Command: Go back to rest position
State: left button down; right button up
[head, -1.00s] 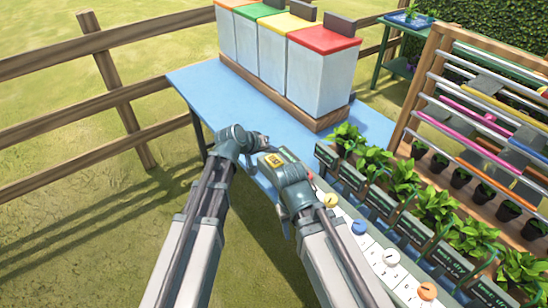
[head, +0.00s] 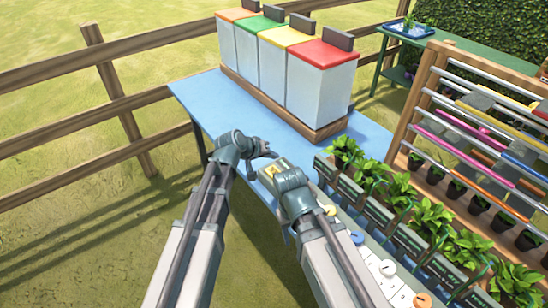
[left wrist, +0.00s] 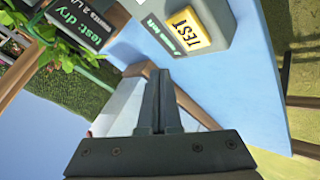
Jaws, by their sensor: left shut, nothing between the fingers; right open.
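My left gripper (head: 267,152) is over the blue table (head: 205,95), near its front edge. Its two dark fingers meet in the left wrist view (left wrist: 158,112), shut with nothing between them. My right gripper (head: 283,172) is just below and to the right of it in the head view, close by; it is open, though its fingertips are hard to make out. A grey box with a yellow TEST label (left wrist: 192,30) shows in the left wrist view beside the left fingers.
Bins with coloured lids (head: 322,85) stand at the back of the table. A row of potted plants (head: 400,188) and white tiles run along the right. A slatted rack (head: 480,140) stands beyond them. A wooden fence (head: 110,95) and open grass lie left.

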pick_arm(q)
jog(key=s+a+f+m+g+y, duration=0.1)
jog(key=s+g+y, duration=0.1)
jog(key=s, duration=0.6)
jog(key=s+a+f+m+g+y+p, duration=0.1)
jog(key=s+a+f+m+g+y, duration=0.1)
jog(key=s, duration=0.7)
jog(key=s+a+f+m+g+y+p, duration=0.1)
jog(key=s+a+g+y, duration=0.1)
jog(key=s, duration=0.6)
jog(key=shift+s+a+f+g+y, duration=0.2)
jog(key=shift+s+g+y, duration=0.2)
jog(key=shift+g+y, duration=0.3)
